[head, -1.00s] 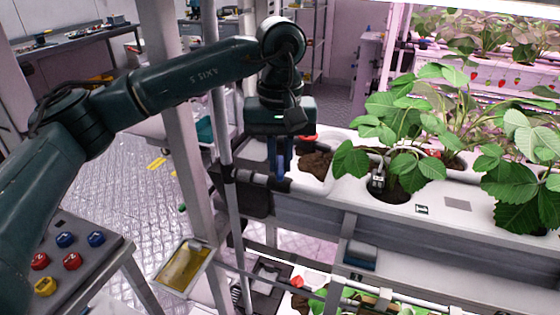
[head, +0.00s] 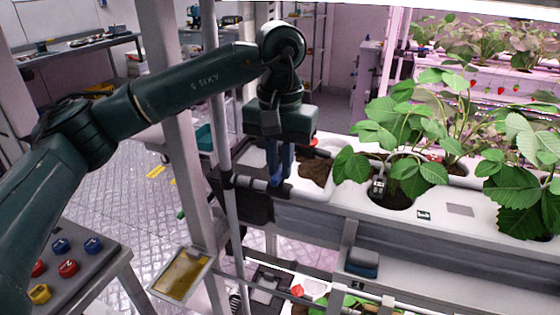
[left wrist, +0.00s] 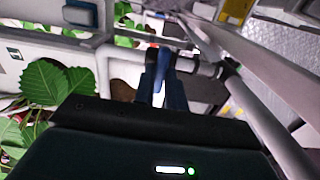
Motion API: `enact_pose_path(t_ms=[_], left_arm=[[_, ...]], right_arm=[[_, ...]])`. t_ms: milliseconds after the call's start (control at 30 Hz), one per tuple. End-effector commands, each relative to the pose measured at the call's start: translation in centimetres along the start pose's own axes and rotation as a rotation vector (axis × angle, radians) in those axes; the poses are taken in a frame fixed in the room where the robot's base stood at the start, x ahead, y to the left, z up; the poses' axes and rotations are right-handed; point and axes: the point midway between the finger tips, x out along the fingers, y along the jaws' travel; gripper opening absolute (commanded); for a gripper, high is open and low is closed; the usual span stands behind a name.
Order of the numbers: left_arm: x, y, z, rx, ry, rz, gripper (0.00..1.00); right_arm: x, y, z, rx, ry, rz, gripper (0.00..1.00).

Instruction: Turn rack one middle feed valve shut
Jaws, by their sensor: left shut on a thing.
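The feed pipe (head: 259,186) of the middle tier runs along the left end of the white planting gutter (head: 440,207). My left gripper (head: 279,176) points down onto this pipe with its blue fingers, beside the gutter's end. My right gripper is not in view.
A rack post (head: 178,120) and a thinner pole stand left of the gripper, beneath my forearm. Strawberry plants (head: 405,120) grow to the right. A lower tier carries a red piece (head: 297,290). A grey panel with coloured knobs (head: 67,268) stands at lower left.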

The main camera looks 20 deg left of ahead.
Motion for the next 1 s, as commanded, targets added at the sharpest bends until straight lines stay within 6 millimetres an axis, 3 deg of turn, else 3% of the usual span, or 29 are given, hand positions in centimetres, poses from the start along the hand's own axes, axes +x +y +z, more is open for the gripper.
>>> enact_pose_path(t_ms=[167, 200, 433, 767, 1000], left_arm=[[0.0, 0.1, 0.1, 0.005, -0.001, 0.000, 0.00], [0.0, 0.1, 0.1, 0.005, -0.002, 0.000, 0.16], [0.0, 0.0, 0.0, 0.002, -0.001, 0.000, 0.35], [-0.6, 0.0, 0.0, 0.000, 0.001, 0.000, 0.35], [-5.0, 0.1, 0.0, 0.000, 0.004, 0.000, 0.35]], right_arm=[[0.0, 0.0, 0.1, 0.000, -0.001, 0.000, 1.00], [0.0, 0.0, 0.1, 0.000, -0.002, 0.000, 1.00], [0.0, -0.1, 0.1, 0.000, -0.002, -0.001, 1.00], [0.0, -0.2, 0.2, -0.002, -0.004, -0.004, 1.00], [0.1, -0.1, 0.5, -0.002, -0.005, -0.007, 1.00]])
